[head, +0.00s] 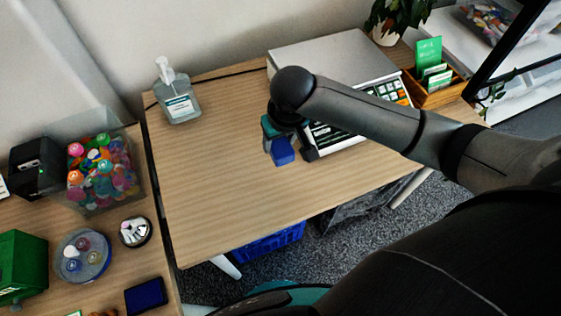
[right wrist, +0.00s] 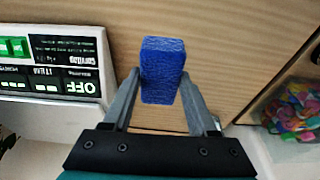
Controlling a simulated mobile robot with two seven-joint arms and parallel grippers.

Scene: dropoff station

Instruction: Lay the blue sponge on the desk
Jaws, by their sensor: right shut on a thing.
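The blue sponge (head: 283,152) is a small block over the wooden desk (head: 225,185), beside the scale in the head view. My right gripper (right wrist: 160,95) is shut on the sponge (right wrist: 162,65), with one finger on each side of it in the right wrist view. In the head view my right gripper (head: 279,140) points down at the desk, partly hidden by my arm. I cannot tell whether the sponge touches the desk top. My left gripper is not in view.
A scale (head: 335,65) with a keypad stands at the desk's back right, close to my right gripper. A sanitizer bottle (head: 178,92) stands at the back left. The desk's middle and front are clear. A bin of colorful pieces (head: 103,170) stands on the left table.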

